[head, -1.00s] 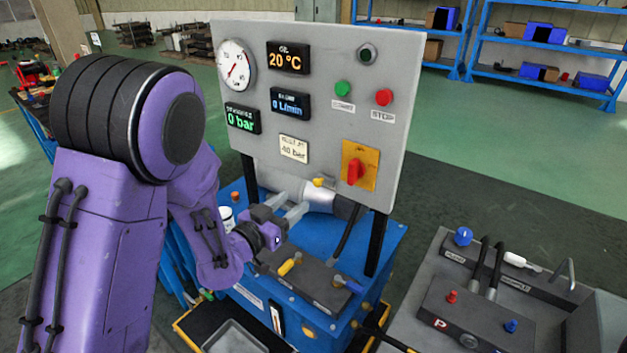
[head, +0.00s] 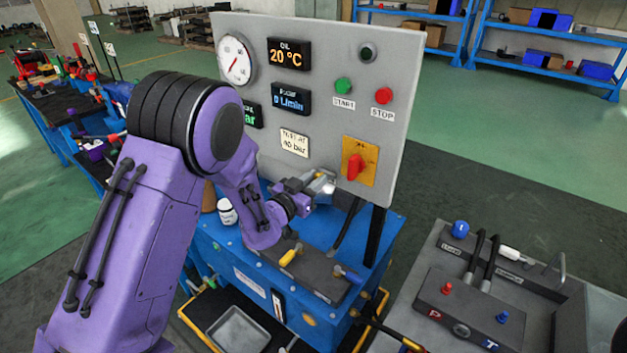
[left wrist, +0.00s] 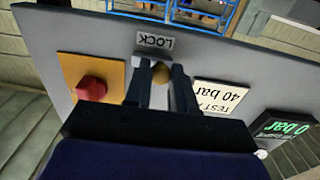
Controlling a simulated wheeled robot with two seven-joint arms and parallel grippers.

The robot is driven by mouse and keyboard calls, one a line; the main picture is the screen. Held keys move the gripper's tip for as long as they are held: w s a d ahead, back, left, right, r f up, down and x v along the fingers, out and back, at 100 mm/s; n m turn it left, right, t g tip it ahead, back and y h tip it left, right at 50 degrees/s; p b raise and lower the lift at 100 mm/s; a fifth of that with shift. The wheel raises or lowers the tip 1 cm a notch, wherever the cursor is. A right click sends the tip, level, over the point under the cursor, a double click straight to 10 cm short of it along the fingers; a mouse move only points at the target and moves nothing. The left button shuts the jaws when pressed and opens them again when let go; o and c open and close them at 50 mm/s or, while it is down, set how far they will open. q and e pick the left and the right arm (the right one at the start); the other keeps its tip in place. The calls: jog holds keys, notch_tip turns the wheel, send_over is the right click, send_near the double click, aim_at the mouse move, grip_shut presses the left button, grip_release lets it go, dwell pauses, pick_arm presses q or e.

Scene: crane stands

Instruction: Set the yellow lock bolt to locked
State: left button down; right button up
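In the head view my left gripper (head: 324,184) is just below the panel, left of the red switch (head: 355,167), and largely hides the bolt. My right gripper is not in view.
The panel stands on a blue base (head: 215,240) with a dark block holding a yellow lever (head: 291,254) and a blue one. A grey bench (head: 400,325) with hoses and knobs is at the right. A metal tray (head: 238,330) lies in front.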

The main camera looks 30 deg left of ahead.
aim_at(342, 177)
pick_arm(q)
jog(key=d, duration=0.5)
jog(key=shift+s, duration=0.3)
jog(key=shift+a, duration=0.15)
jog(key=c, duration=1.3)
grip_release()
jog(key=o, duration=0.4)
jog(key=shift+c, duration=0.2)
jog(key=shift+d, duration=0.2)
jog(key=shift+a, duration=0.1)
